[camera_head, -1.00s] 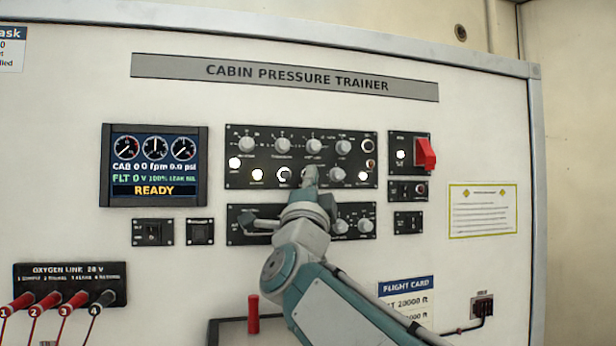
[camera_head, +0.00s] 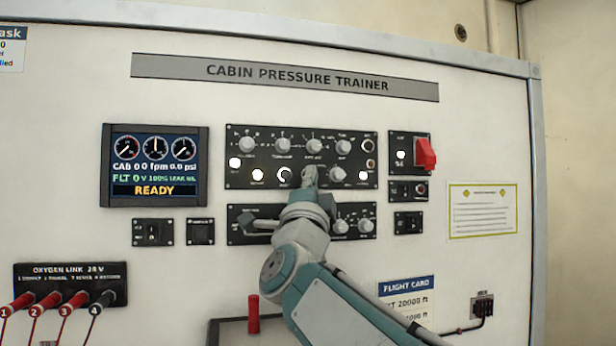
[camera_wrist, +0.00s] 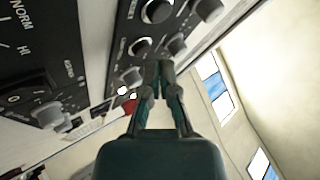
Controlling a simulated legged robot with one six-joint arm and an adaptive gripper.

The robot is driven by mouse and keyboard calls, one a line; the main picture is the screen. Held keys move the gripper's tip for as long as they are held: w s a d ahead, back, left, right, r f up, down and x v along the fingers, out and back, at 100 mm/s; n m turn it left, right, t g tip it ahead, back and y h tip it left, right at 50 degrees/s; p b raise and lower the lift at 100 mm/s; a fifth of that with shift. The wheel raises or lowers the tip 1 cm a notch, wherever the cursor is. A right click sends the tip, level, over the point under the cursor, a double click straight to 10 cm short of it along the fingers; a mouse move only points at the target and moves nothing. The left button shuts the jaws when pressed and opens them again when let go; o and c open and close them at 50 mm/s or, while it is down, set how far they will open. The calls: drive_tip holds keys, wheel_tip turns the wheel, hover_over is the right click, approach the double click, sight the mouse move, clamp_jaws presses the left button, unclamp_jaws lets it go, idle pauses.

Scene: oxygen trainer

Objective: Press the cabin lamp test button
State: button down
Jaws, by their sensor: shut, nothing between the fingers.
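No readable label singles out the cabin lamp test button; the small lettering is blurred. My gripper (camera_head: 308,172) is in front of this panel's lower middle and hides the part behind it. In the wrist view my gripper (camera_wrist: 161,66) has its fingers together and empty, with the tips close to knobs on a dark panel (camera_wrist: 110,52). I cannot tell whether the tips touch anything.
A display (camera_head: 154,166) reading READY is at left. A red guarded switch (camera_head: 425,154) is right of the upper panel. A lower knob panel (camera_head: 367,209) is partly behind my arm. Red-handled plugs (camera_head: 72,302) stick out at lower left.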

drive_tip(key=shift+w, duration=0.1)
drive_tip(key=shift+w+r, duration=0.1)
drive_tip(key=shift+w, duration=0.15)
drive_tip(key=shift+w+a, duration=0.15)
drive_tip(key=shift+w, duration=0.3)
idle(0.9)
drive_tip(key=shift+s, duration=0.8)
drive_tip(key=shift+d, duration=0.2)
drive_tip(key=s, duration=0.2)
drive_tip(key=s+d, duration=0.1)
drive_tip(key=s, duration=0.2)
drive_tip(key=shift+d, duration=0.2)
idle(0.8)
